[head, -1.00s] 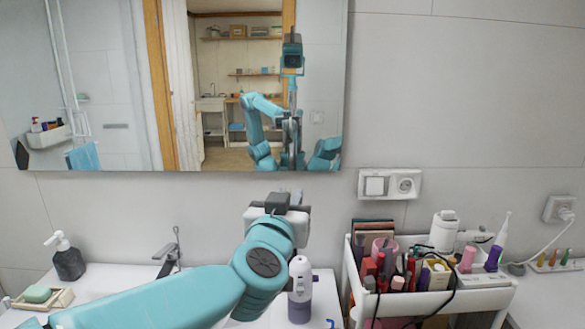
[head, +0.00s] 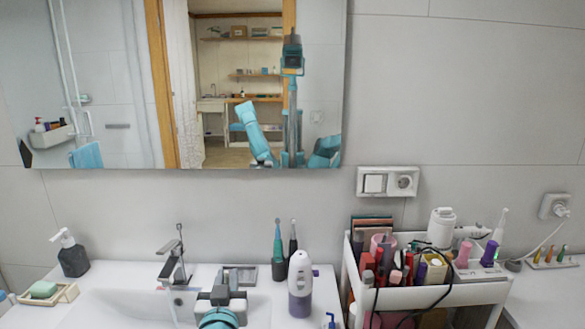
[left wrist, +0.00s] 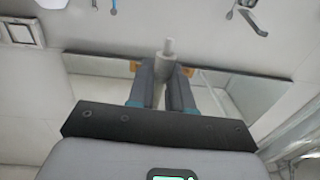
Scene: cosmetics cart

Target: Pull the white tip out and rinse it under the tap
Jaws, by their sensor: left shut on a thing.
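My left gripper (head: 221,278) is in front of the basin, low in the head view, to the right of the tap. In the left wrist view its fingers (left wrist: 165,72) are shut on a slim pale tip (left wrist: 168,48), which sticks out past the fingertips. The tip is too small to make out in the head view. The metal tap (head: 174,262) stands at the back of the white basin (head: 110,303). A white and purple bottle-shaped device (head: 300,285) stands upright on the counter, right of my gripper and apart from it. My right gripper is not in view.
A holder (head: 279,271) with two toothbrushes stands behind the device, beside a small grey tray (head: 247,273). A dark soap bottle (head: 73,260) and soap dish (head: 48,293) stand left. A crowded white cart (head: 440,300) is at the right. A mirror (head: 120,90) hangs behind.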

